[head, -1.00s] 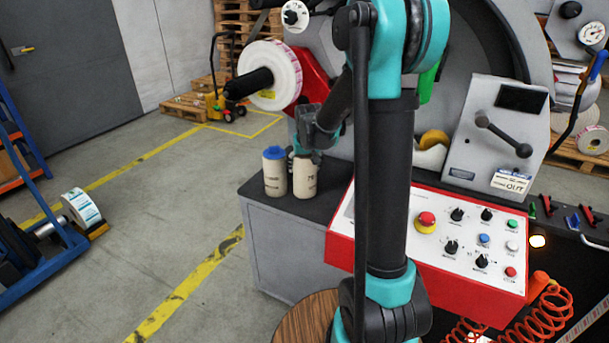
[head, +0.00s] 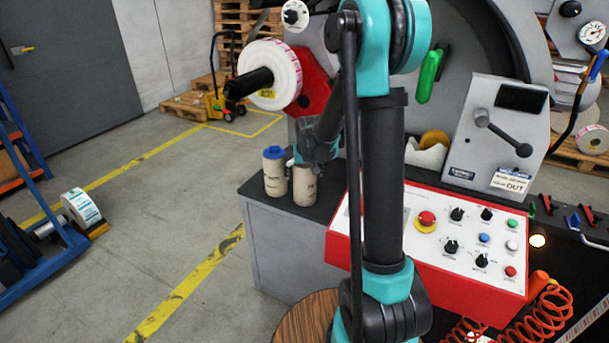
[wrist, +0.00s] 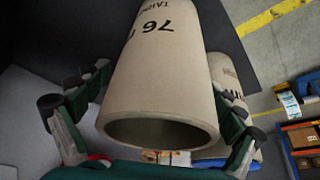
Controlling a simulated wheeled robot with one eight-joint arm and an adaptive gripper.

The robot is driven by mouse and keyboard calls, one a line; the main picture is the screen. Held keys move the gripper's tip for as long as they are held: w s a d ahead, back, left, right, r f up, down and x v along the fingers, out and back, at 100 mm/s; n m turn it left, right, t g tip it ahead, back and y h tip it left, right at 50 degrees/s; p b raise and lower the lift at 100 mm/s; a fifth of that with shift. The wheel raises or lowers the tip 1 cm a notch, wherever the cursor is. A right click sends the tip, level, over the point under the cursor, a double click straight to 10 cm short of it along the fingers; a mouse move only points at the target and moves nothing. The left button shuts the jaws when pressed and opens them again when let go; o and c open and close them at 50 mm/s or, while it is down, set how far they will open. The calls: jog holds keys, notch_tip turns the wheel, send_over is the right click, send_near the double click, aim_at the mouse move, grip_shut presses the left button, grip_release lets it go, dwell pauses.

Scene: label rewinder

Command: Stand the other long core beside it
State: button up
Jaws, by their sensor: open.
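Two long beige cores stand upright side by side on a dark cabinet top (head: 330,205). The left core (head: 275,178) has a blue top end. The right core (head: 303,188) is marked "76", and my gripper partly hides its top. My gripper (head: 316,150) is at the right core's upper end. In the wrist view, the "76" core (wrist: 165,75) lies between my spread fingers (wrist: 160,100), its hollow end facing the camera. The fingers are open on either side; contact cannot be told. The other core (wrist: 228,80) shows behind the right finger.
A red-framed control panel (head: 440,235) stands just right of the cores. A white roll on a black spindle (head: 270,75) hangs above and behind them. A round wooden top (head: 302,318) lies in front. The floor left of the cabinet is mostly clear.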

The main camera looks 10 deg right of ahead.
jog(key=v, duration=1.2)
jog(key=shift+s+r, duration=0.1)
